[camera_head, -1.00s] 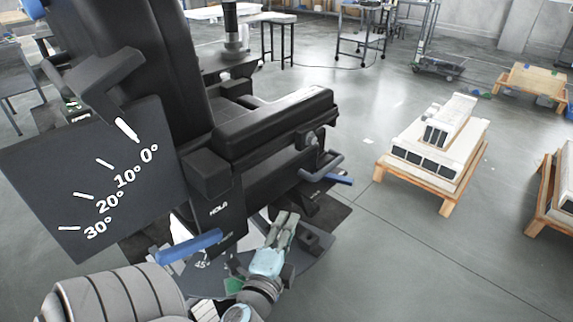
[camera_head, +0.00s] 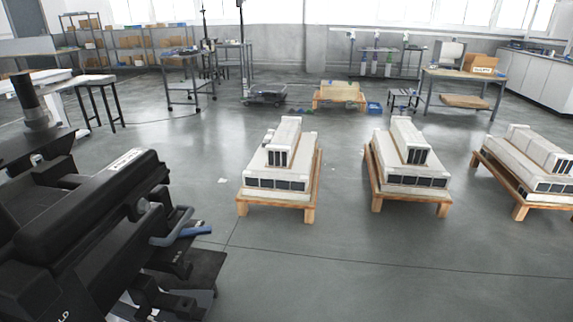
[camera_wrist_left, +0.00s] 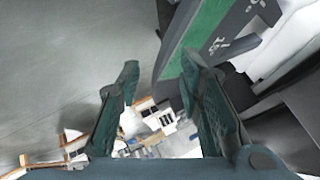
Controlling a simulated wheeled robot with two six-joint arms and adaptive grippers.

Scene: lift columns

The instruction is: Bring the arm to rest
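My left gripper (camera_wrist_left: 160,100) shows in the left wrist view with its two dark green fingers spread apart. Neither gripper shows in the head view now. The black machine (camera_head: 90,215) with a blue-ended lever (camera_head: 195,232) stands at the left of the head view.
Wooden pallets with white blocks stand on the floor: one in the middle (camera_head: 308,205), one right of it (camera_head: 377,198), one at far right (camera_head: 520,211). A low cart (camera_head: 266,95) and a workbench (camera_head: 462,76) are farther back. The floor in front of the pallets is clear.

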